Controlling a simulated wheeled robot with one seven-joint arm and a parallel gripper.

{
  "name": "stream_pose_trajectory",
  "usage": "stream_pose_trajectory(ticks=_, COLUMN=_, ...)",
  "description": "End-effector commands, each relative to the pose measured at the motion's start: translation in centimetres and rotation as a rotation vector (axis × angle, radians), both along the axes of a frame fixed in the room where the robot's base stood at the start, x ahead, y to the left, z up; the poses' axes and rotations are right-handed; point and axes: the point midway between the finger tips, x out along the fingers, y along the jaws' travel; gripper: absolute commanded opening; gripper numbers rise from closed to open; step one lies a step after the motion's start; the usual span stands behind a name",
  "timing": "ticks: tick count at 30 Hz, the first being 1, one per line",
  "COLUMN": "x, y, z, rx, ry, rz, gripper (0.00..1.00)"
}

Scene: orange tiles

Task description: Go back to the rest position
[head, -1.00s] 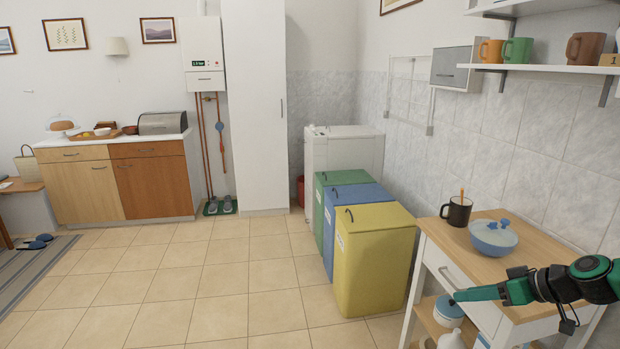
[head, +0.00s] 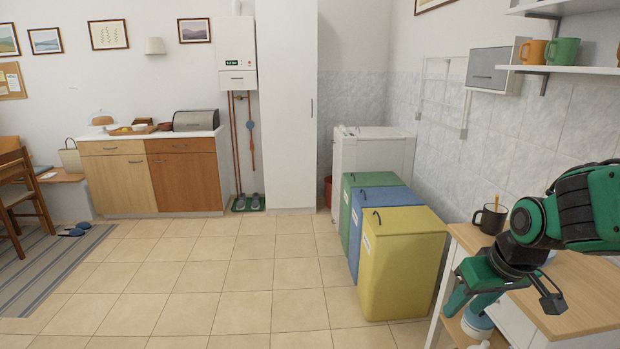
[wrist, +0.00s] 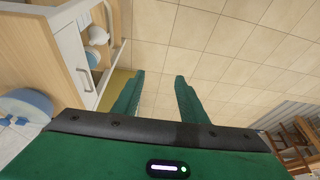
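My gripper (head: 464,303) is at the lower right in the head view, at the left front edge of the wooden-topped cart (head: 580,285), pointing down. In the wrist view its two green fingers (wrist: 158,92) stand apart with only floor tiles between them, so it is open and empty. My folded green and black arm covers part of the cart top. The blue bowl is mostly hidden behind my arm in the head view; a blue and white rounded dish (wrist: 25,106) shows at the left edge of the wrist view.
A dark mug (head: 490,218) with a stick in it stands on the cart. Yellow (head: 402,265), blue and green bins stand left of the cart. A wall shelf (head: 575,70) with mugs is above. The tiled floor (head: 240,280) at centre is clear.

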Motion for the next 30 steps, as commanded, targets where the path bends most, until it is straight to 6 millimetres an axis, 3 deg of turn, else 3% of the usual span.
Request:
stream_pose_trajectory(ticks=18, x=-2.3, y=2.0, z=3.4, rx=-0.025, ry=-0.041, rz=-0.113, gripper=0.39)
stream_pose_trajectory(ticks=26, x=-5.8, y=-2.5, z=2.6, rx=-0.03, ry=0.058, rz=-0.254, gripper=0.39)
stream_pose_trajectory(ticks=30, x=-8.7, y=-4.9, z=2.2, rx=-0.023, ry=0.129, rz=-0.35, gripper=0.39)
